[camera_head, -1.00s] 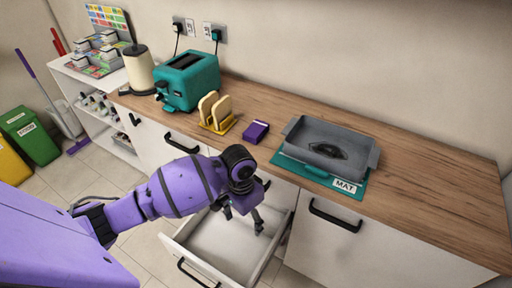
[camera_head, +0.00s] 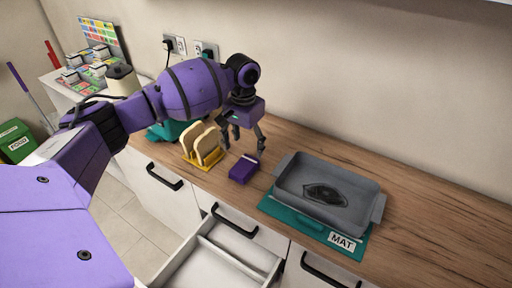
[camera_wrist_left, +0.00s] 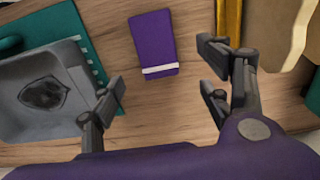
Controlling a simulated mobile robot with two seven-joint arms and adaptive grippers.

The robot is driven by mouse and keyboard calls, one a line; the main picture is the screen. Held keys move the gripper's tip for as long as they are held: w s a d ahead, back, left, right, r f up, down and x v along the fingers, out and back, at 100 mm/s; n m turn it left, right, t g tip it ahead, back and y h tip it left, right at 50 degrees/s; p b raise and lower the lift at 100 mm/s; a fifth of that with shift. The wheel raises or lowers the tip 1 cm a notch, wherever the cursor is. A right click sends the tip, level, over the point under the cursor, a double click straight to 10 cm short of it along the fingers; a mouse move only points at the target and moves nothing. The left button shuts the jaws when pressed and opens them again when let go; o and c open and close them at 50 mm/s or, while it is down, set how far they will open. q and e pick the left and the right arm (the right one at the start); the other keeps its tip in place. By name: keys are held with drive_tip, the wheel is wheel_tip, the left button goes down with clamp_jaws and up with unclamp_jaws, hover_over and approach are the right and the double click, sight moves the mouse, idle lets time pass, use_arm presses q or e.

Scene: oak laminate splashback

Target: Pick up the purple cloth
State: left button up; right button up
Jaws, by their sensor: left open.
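The purple cloth (camera_head: 243,168) is a small folded block with a pale band at one end. It lies on the wooden counter between the toast rack and the grey tray. It also shows in the left wrist view (camera_wrist_left: 152,40), near the top middle. My left gripper (camera_head: 243,150) is open and empty above the counter, just behind the cloth in the head view. In the left wrist view its fingers (camera_wrist_left: 160,100) are spread wide, with the cloth ahead of and between them, apart from both. My right gripper is in neither view.
A grey tray (camera_head: 285,185) with a dark oval thing in it stands on a teal mat (camera_head: 312,232). Bread slices stand in a yellow rack (camera_head: 187,155) left of the cloth. My arm partly hides the teal toaster (camera_head: 165,132). A drawer (camera_head: 190,262) is open below the counter.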

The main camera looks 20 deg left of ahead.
sight(244, 165)
use_arm(q)
drive_tip(key=f, duration=0.1)
drive_tip(key=s+f, duration=0.1)
drive_tip(key=f, duration=0.1)
drive_tip(key=shift+s, duration=0.25)
wheel_tip(244, 165, down, 4)
drive_tip(key=shift+r, duration=0.2)
drive_tip(key=shift+f, duration=0.2)
drive_tip(key=shift+s, duration=0.1)
drive_tip(key=shift+c, duration=0.7)
drive_tip(key=c, duration=1.1)
drive_tip(key=shift+r, duration=0.1)
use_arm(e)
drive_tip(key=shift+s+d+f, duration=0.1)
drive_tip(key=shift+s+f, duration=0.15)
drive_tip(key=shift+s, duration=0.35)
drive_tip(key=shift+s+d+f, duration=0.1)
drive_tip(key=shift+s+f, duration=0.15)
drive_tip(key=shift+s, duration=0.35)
